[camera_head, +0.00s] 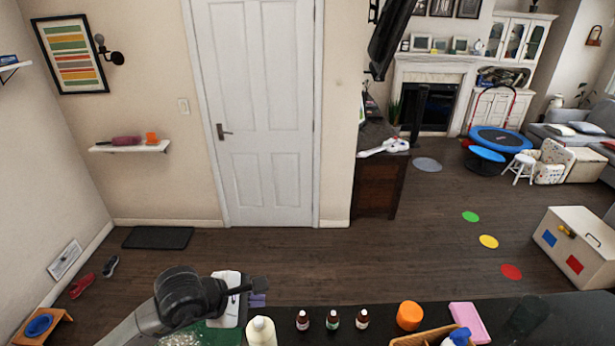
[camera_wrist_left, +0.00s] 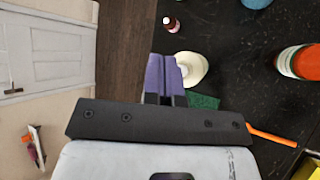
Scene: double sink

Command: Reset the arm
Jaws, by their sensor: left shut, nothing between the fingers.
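A cream bottle (camera_head: 261,332) stands close to the fingers in the head view. The same bottle is partly hidden behind the fingers in the wrist view (camera_wrist_left: 195,69). My right gripper is in neither view.
The dark counter (camera_head: 565,320) holds several brown bottles (camera_head: 333,319), an orange-lidded jar (camera_head: 409,316), a wicker basket (camera_head: 405,341), a pink block (camera_head: 469,322) and a dark glass (camera_head: 527,315). Open floor (camera_head: 330,265) lies beyond, before a white door (camera_head: 262,110).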

